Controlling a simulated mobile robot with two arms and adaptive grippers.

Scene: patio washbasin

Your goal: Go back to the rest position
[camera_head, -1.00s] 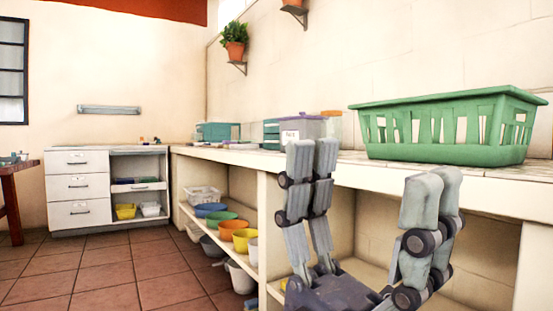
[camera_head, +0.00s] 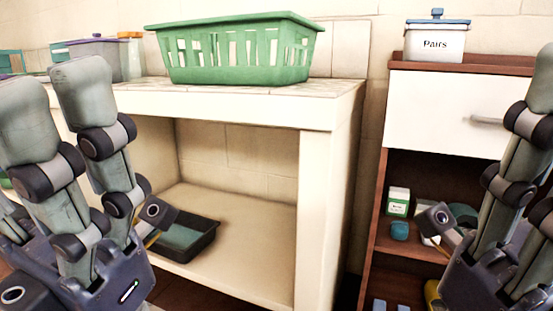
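My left gripper (camera_head: 52,92) is at the left of the head view, fingers pointing up and apart, with nothing seen between them. It is in front of the pale counter and hides part of it. My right gripper (camera_head: 527,118) is at the right edge, in front of the brown cabinet. Its fingers point up and are partly cut off by the frame, so its opening cannot be judged. I see nothing held in its visible part.
A green basket (camera_head: 235,75) stands on the pale counter (camera_head: 330,115). A black tray (camera_head: 205,245) lies on the shelf below. A lidded white box (camera_head: 435,42) tops the brown cabinet (camera_head: 400,165), whose shelves hold small items. A grey lidded bin (camera_head: 97,50) is at the counter's left.

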